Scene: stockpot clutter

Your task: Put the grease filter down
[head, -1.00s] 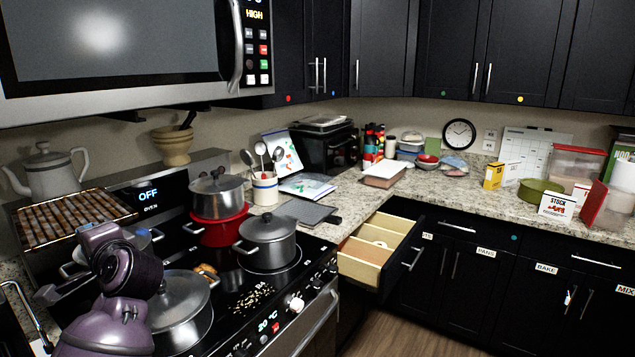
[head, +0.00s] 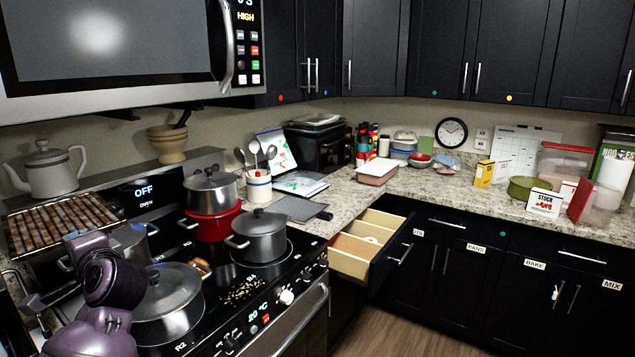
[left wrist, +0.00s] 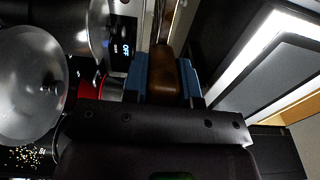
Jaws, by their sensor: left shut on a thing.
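The grease filter (head: 62,222) is a flat panel of brown and pale slats at the left of the head view, in front of the white teapot and over the back left of the stove. My left gripper (left wrist: 166,82) has its blue fingers closed around a brown piece (left wrist: 166,68) that I take to be the filter's edge. In the head view my purple arm comes up just below the filter, and the fingertips are hidden there. Whether the filter's underside touches anything cannot be seen. My right gripper is not in view.
The teapot (head: 50,172) stands behind the filter. A drawer (head: 362,248) is open. The counter front has clear stretches.

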